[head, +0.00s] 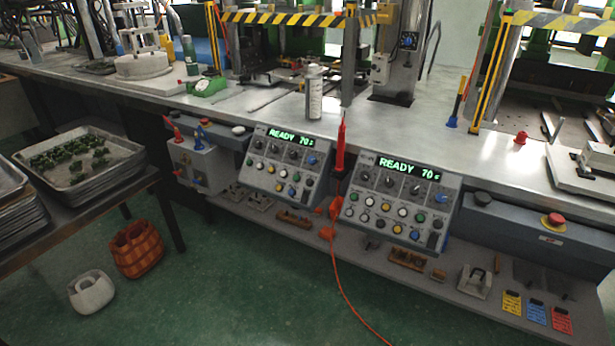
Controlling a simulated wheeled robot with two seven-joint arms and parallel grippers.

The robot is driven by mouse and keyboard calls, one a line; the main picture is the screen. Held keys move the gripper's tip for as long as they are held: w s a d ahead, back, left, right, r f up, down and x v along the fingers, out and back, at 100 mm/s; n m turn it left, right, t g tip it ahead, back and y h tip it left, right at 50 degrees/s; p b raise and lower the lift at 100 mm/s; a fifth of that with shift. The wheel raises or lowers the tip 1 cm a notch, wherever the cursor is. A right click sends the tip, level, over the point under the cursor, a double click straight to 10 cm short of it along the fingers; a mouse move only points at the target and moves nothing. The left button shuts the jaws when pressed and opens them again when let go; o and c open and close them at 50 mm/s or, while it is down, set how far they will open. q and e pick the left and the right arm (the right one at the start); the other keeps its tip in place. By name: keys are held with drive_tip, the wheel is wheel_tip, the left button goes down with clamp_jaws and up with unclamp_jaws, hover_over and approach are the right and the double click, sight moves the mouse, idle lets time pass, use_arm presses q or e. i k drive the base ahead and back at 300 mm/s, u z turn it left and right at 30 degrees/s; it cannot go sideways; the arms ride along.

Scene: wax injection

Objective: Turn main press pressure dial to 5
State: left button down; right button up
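Two grey control panels hang on the front of the metal bench. The left panel (268,178) and the right panel (377,219) each have a lit green display reading READY 70. Below each display is a row of dark round dials, such as one on the left panel (274,147) and one on the right panel (390,183). Several coloured buttons sit under the dials. Dial labels and pointer positions are too small to read, so I cannot tell which is the main press pressure dial. Neither of my grippers is in view.
A red emergency button (553,222) is on the front at right. A red handle (340,145) with an orange cable (345,290) hangs between the panels. A spray can (313,92) stands on the bench. The green floor (235,270) in front is mostly clear.

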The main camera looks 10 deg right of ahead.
sight(364, 175)
drive_tip(key=u, duration=0.95)
drive_tip(key=i, duration=0.75)
drive_tip(key=z, duration=1.05)
